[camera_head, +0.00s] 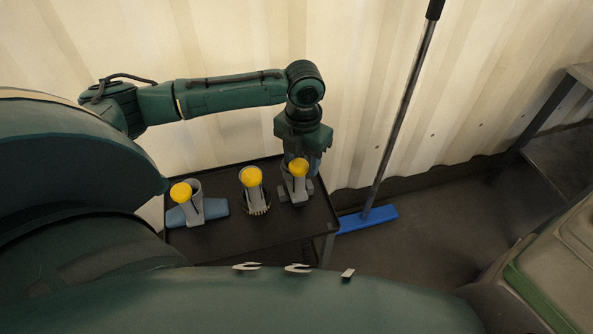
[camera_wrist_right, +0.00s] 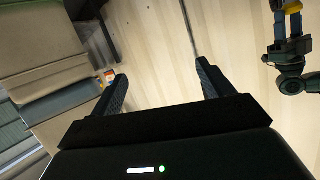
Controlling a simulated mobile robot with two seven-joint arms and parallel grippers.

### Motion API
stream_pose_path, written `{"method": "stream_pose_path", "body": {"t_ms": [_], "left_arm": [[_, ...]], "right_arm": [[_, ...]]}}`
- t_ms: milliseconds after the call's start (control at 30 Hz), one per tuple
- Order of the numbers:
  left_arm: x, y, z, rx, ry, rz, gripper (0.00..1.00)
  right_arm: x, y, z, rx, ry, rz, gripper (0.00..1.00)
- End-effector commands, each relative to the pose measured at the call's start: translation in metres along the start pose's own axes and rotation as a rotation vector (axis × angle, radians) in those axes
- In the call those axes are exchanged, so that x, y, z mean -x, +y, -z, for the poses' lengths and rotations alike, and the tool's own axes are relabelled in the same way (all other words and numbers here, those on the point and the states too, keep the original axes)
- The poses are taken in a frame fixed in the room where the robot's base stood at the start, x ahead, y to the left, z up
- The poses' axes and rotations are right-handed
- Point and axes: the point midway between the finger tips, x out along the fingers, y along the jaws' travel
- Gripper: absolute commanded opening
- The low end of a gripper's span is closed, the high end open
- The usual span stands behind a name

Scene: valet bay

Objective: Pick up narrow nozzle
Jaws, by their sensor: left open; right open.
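Three attachments with yellow round tops stand on a dark cart top (camera_head: 225,242) in the head view. The left one (camera_head: 186,206) has a wide blue-grey foot. The middle one (camera_head: 252,190) has a ring of bristles at its base. The right one (camera_head: 298,180) shows a slim grey body and looks like the narrow nozzle; its lower end is partly hidden. My left gripper (camera_head: 296,192) is open, pointing down at the right one, with its fingers low around or beside it; I cannot tell whether they touch. My right gripper (camera_wrist_right: 162,85) is open and empty in the right wrist view.
A blue-headed broom (camera_head: 368,218) leans beside the cart's right side. A pale corrugated wall (camera_head: 230,45) stands close behind. A grey bench (camera_head: 555,125) is at the right, and a green-trimmed grey object (camera_head: 560,260) is at lower right. Floor between is clear.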

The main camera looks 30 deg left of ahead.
Motion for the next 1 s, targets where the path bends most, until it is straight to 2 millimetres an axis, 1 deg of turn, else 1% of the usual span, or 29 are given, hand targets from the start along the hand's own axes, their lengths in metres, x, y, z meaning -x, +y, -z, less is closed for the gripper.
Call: {"method": "stream_pose_path", "body": {"t_ms": [33, 167, 267, 400, 500, 600, 767, 1000], "left_arm": [[-0.005, 0.0, 0.0, 0.0, 0.001, 0.0, 0.48], [-0.01, 0.0, 0.001, 0.001, 0.001, 0.001, 0.48], [-0.02, 0.001, 0.003, 0.001, 0.003, 0.0, 0.48], [-0.042, 0.004, 0.007, 0.002, 0.003, -0.001, 0.48], [-0.055, 0.003, 0.006, 0.002, 0.002, 0.0, 0.48], [-0.06, 0.003, 0.006, 0.0, -0.001, 0.0, 0.48], [-0.059, 0.003, 0.005, 0.0, -0.002, 0.0, 0.48], [-0.059, 0.003, 0.005, 0.0, -0.002, 0.0, 0.29]], "right_arm": [[0.001, 0.0, -0.002, 0.0, -0.002, -0.001, 0.8], [0.003, 0.0, -0.005, 0.0, -0.008, -0.001, 0.8], [0.002, 0.001, -0.006, 0.001, -0.004, -0.002, 0.8], [0.002, 0.002, -0.003, 0.007, 0.019, -0.005, 0.8], [0.003, 0.003, 0.001, 0.011, 0.038, -0.007, 0.8], [0.006, 0.003, 0.001, 0.012, 0.037, -0.009, 0.8], [0.008, 0.003, 0.0, 0.012, 0.031, -0.009, 0.8], [0.008, 0.003, -0.001, 0.013, 0.029, -0.01, 0.8]]}}
